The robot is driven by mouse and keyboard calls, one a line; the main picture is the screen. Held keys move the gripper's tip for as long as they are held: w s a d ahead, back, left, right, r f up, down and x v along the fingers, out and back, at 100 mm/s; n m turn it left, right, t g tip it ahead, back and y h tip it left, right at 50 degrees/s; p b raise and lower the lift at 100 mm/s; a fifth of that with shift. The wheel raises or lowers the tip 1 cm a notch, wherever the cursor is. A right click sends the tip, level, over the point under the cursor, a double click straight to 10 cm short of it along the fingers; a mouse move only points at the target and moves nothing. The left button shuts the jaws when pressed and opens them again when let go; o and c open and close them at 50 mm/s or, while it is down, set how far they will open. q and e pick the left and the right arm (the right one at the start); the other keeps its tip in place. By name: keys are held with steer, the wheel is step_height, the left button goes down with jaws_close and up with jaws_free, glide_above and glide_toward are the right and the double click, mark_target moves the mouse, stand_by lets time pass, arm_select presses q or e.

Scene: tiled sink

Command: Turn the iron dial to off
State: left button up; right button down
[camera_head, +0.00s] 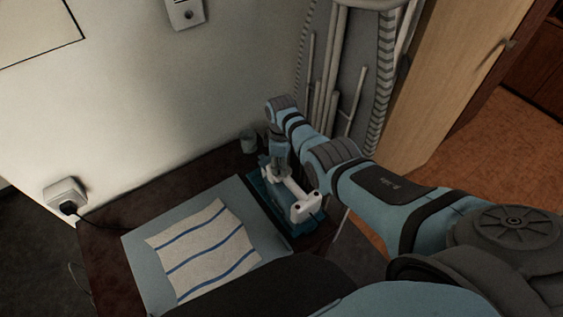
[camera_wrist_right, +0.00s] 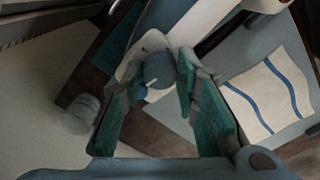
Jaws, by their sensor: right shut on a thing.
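The iron (camera_head: 306,207), with a white handle and teal-blue parts, is on a teal rest (camera_head: 265,204) at the right side of the dark table. The round blue-grey dial (camera_wrist_right: 159,69) with a small white mark shows in the right wrist view between my finger pads. My right gripper (camera_head: 279,152) points down over the iron, and in the wrist view its teal-padded fingers (camera_wrist_right: 157,78) are shut on the dial's two sides. In the head view the dial is hidden by my gripper. My left gripper is not in view.
A striped cloth (camera_head: 207,250) lies on a light-blue board (camera_head: 142,248) left of the iron. A small grey cup (camera_head: 248,141) stands at the back of the table. A plug is in the wall socket (camera_head: 66,194). A folded ironing board (camera_head: 345,75) leans behind, near a wooden door (camera_head: 455,65).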

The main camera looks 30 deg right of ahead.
steer(key=shift+n, duration=0.5)
steer(key=c, duration=1.2)
jaws_free()
